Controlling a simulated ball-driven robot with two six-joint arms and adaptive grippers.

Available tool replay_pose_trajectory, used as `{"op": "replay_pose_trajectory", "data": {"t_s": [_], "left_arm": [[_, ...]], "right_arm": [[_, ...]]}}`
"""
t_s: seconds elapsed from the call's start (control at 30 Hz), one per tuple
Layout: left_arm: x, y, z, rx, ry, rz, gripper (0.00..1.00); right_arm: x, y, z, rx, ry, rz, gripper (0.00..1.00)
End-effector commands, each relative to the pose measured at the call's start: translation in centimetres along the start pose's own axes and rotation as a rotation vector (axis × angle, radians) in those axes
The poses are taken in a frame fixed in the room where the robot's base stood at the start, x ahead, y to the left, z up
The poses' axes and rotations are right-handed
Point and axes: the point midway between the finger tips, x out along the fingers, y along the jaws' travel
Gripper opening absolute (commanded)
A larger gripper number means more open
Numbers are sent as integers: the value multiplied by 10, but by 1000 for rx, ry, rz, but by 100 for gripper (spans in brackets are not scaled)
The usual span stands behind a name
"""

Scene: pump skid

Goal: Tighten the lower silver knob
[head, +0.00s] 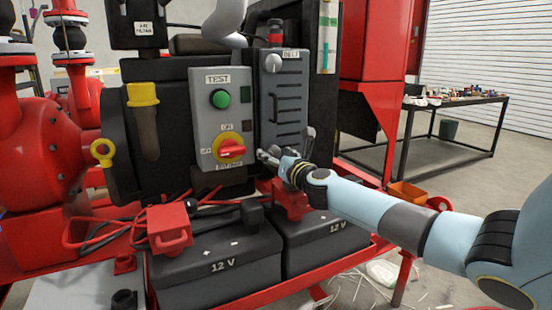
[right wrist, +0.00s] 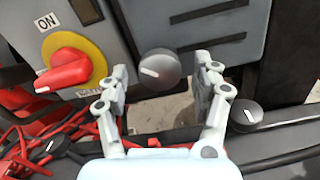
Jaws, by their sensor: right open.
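The lower silver knob (right wrist: 158,70) shows in the right wrist view as a round grey dial with a short white pointer mark. It sits low on the grey louvred panel (head: 283,95), and in the head view my right gripper hides it. My right gripper (head: 285,146) is at the bottom of this panel. In the right wrist view its two fingers (right wrist: 162,80) are spread, one on each side of the knob, with gaps to it. Whether the fingertips reach its depth is unclear. Another silver knob (head: 272,62) is near the panel's top. My left gripper is not in view.
A red rotary switch (head: 231,149) on a yellow plate is close left of the gripper, below a green button (head: 221,98). Two black 12 V batteries (head: 215,265) with red clamps and cables lie below. A bench (head: 455,102) stands at the back right.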

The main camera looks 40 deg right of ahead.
Motion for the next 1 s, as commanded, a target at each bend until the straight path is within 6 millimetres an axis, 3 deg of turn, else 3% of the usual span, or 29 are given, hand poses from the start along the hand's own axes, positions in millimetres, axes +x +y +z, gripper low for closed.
{"op": "replay_pose_trajectory", "data": {"t_s": [0.2,0.6,1.0], "left_arm": [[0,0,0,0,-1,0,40],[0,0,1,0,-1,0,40],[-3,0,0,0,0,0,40]], "right_arm": [[0,0,0,-1,0,0,63],[0,0,0,-1,0,0,11],[0,0,1,-79,0,-1,10]]}}
